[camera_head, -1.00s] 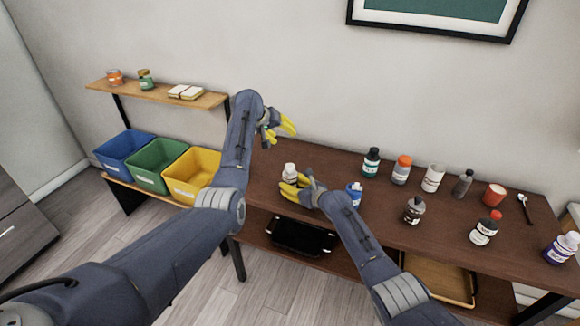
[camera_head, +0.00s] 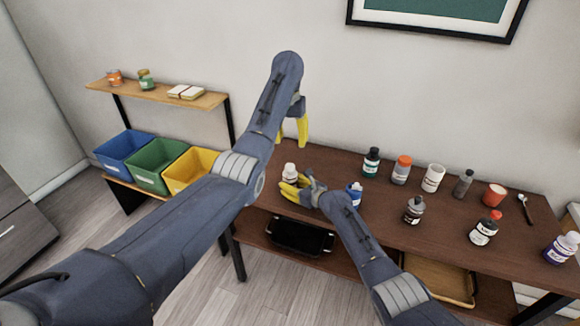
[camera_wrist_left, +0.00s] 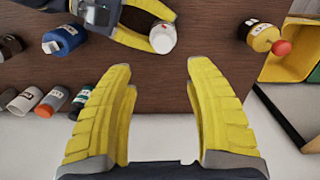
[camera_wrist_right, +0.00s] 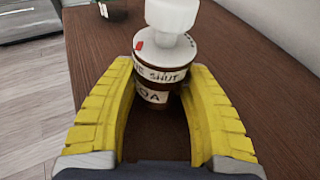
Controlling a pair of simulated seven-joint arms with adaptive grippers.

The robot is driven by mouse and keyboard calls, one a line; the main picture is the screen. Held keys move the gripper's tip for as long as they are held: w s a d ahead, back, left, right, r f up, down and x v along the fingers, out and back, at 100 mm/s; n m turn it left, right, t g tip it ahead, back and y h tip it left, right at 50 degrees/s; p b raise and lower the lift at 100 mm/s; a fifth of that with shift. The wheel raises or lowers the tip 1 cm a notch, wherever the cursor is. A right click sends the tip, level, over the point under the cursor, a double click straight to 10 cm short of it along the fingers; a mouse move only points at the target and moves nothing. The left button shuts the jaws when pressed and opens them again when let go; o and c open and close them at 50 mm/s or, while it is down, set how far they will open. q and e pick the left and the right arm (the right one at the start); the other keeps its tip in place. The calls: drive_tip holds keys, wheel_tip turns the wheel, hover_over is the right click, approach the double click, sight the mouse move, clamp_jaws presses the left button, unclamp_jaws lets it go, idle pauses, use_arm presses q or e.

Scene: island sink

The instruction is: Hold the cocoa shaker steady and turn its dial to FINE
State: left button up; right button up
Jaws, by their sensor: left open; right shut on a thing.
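The cocoa shaker (camera_wrist_right: 155,95) is a brown upright container with a white top and white knob. My left gripper (camera_head: 292,140) is open and empty, pointing down above the shaker.
A blue bottle (camera_head: 354,193) stands just right of my right gripper. Several bottles and a red cup (camera_head: 494,195) fill the right of the table (camera_head: 375,240). A yellow-and-black jar with a red cap (camera_wrist_left: 262,36) stands near the table's edge. Bins stand at left.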

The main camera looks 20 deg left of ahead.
sight(290, 166)
use_arm(q)
drive_tip(key=shift+a, duration=0.1)
wheel_tip(290, 166, down, 12)
drive_tip(key=shift+r, duration=0.25)
idle(0.5)
clamp_jaws()
idle(0.5)
